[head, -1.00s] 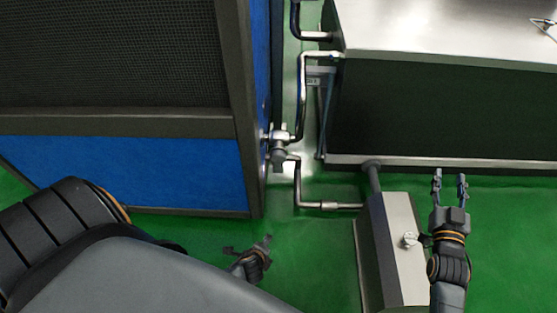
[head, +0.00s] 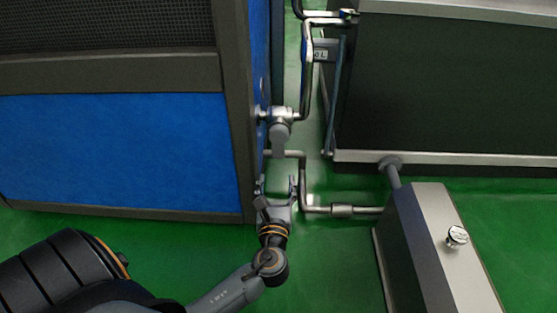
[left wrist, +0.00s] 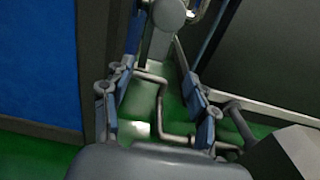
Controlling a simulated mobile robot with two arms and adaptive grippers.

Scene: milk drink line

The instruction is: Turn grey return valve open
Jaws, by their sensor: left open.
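The grey return valve (head: 281,128) sits on the steel piping beside the blue-panelled cabinet in the head view, with its grey handle pointing down the picture. In the left wrist view the valve's grey part (left wrist: 167,14) shows at the top edge, partly cut off. My left gripper (head: 276,185) is open and empty, just below the valve in the head view, its fingers pointing toward it and apart from it. In the left wrist view its two fingers (left wrist: 160,88) are spread, with pipe and floor between them. My right gripper is out of view.
The blue-panelled cabinet (head: 120,150) stands close on the left. A bent steel pipe (head: 303,180) runs right of my left gripper to a sloped metal box (head: 421,235) with a knob (head: 457,236). A large dark tank (head: 450,90) stands at upper right. Green floor lies between.

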